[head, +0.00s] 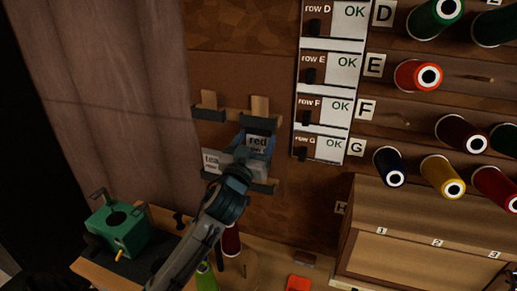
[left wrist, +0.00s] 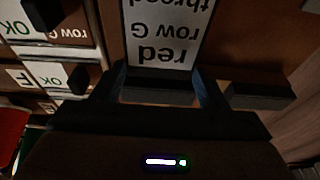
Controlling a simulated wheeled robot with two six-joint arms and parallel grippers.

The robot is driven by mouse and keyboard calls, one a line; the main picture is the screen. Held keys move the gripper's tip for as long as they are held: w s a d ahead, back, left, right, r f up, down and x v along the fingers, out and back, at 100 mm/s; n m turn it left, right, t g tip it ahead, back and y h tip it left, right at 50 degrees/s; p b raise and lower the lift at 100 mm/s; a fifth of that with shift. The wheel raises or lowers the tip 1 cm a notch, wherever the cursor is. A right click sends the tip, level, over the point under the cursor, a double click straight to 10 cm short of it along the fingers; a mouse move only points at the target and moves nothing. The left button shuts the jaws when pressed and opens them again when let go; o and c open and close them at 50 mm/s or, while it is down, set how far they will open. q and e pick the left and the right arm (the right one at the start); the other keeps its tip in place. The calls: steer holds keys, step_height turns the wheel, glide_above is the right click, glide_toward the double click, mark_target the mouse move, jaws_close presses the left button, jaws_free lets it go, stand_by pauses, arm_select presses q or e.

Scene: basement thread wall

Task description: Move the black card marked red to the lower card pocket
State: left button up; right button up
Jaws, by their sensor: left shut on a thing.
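The black card marked red (head: 257,141) has a white label. In the left wrist view, the card (left wrist: 165,35) shows its label upside down, reading "red", "row G" and "thread". My left gripper (left wrist: 163,88) is shut on it; in the head view the gripper (head: 252,150) is in front of the wall. The lower card pocket (head: 266,187) is on the wall below the card, partly hidden by my arm. I cannot tell whether the card's lower edge touches it. The upper pocket (head: 263,116) is just above the card. My right gripper is not in view.
A card marked "tea" (head: 211,160) stands to the left at the lower pocket. A row board (head: 328,75) with OK labels and thread spools (head: 418,76) are to the right. A green machine (head: 118,226) is at lower left, and a wooden drawer box (head: 400,262) at lower right.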

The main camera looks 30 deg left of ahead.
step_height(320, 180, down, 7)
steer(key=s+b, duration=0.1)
steer(key=b, duration=0.6)
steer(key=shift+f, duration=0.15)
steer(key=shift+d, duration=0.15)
